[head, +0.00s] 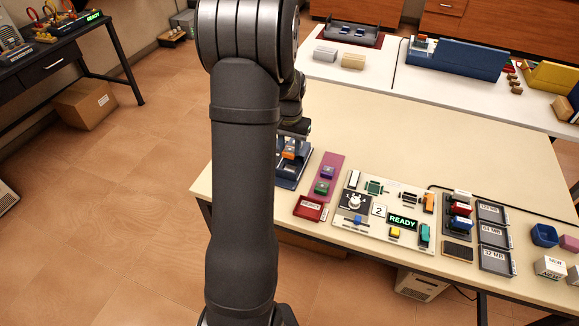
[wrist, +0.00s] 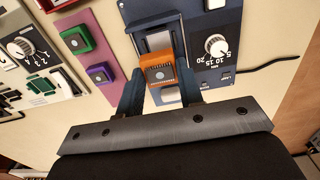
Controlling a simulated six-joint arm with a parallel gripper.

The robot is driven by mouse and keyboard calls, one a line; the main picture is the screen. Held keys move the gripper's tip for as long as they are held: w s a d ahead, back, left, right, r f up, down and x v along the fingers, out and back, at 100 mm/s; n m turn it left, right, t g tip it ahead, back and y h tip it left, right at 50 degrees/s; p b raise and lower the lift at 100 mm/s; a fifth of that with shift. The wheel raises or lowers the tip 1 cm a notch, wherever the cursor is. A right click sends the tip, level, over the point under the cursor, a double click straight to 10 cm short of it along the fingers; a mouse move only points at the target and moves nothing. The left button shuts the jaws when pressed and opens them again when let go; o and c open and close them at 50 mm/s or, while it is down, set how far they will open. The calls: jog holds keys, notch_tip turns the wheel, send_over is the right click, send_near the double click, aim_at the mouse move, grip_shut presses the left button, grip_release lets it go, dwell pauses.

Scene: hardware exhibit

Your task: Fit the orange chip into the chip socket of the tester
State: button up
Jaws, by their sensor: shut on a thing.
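My gripper (wrist: 159,77) is shut on the orange chip (wrist: 161,66), with one dark finger on each side of it. The chip is a small orange block with a dark square on its face; it also shows in the head view (head: 289,154). The dark blue tester (wrist: 226,18) lies under it, with a knob and printed numbers. A grey slotted part of the tester, likely the chip socket (wrist: 158,40), shows just above the chip in the wrist view. The chip covers part of it. I cannot tell whether the chip touches it. My arm hides part of the tester (head: 290,182) in the head view.
A purple mat (head: 333,160) beside the tester holds a green chip (wrist: 76,40) and a purple chip (wrist: 100,73). A red reject tray (head: 309,208) and a cream board (head: 376,224) with a lit READY display stand nearby.

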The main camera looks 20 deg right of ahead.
jog(key=shift+o, duration=0.3)
jog(key=s+d, duration=1.8)
jog(key=d, duration=0.2)
jog(key=shift+d+f, duration=0.1)
jog(key=shift+f, duration=2.4)
jog(key=shift+f, duration=0.65)
jog(key=o, duration=1.3)
jog(key=shift+r, duration=3.75)
